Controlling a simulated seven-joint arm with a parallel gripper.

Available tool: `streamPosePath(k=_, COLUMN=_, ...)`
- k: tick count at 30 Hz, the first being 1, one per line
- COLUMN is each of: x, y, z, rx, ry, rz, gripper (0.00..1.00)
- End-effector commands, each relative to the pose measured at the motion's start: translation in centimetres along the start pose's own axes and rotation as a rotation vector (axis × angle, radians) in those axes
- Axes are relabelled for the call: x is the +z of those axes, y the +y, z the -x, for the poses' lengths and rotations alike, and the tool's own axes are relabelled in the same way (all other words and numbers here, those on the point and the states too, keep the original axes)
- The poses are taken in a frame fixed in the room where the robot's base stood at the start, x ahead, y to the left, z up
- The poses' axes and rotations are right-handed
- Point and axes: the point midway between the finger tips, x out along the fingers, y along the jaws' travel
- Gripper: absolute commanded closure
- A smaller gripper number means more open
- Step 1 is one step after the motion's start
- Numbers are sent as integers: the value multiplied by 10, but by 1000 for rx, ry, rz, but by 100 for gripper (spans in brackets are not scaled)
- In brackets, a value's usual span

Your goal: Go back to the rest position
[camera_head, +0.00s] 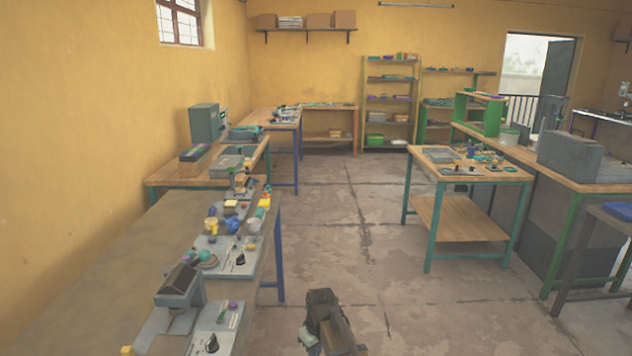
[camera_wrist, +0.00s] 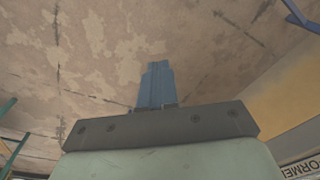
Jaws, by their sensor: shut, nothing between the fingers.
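My gripper (camera_wrist: 155,68) shows in the wrist view with its two blue fingers together and nothing between them. It points over bare, stained concrete floor, apart from any object. In the head view a dark part of my arm shows low in the middle, over the floor to the right of the left workbench (camera_head: 95,265). The fingers cannot be made out there. A grey press-like machine (camera_head: 180,286) with a dark top stands at the near end of that bench.
Panels with small coloured parts line the left bench's right edge. A wooden-topped table (camera_head: 430,172) with teal legs stands to the right, and a long counter (camera_head: 540,160) beyond it. Shelves (camera_head: 390,100) stand at the back. The floor (camera_head: 345,225) between the benches is clear.

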Motion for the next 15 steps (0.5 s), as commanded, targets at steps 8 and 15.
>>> streamPosePath(k=8, x=131, y=45, z=-54, rx=40, ry=-36, rz=-385, gripper=100)
streamPosePath(k=15, x=203, y=58, z=-78, rx=65, ry=-51, rz=-610, gripper=100)
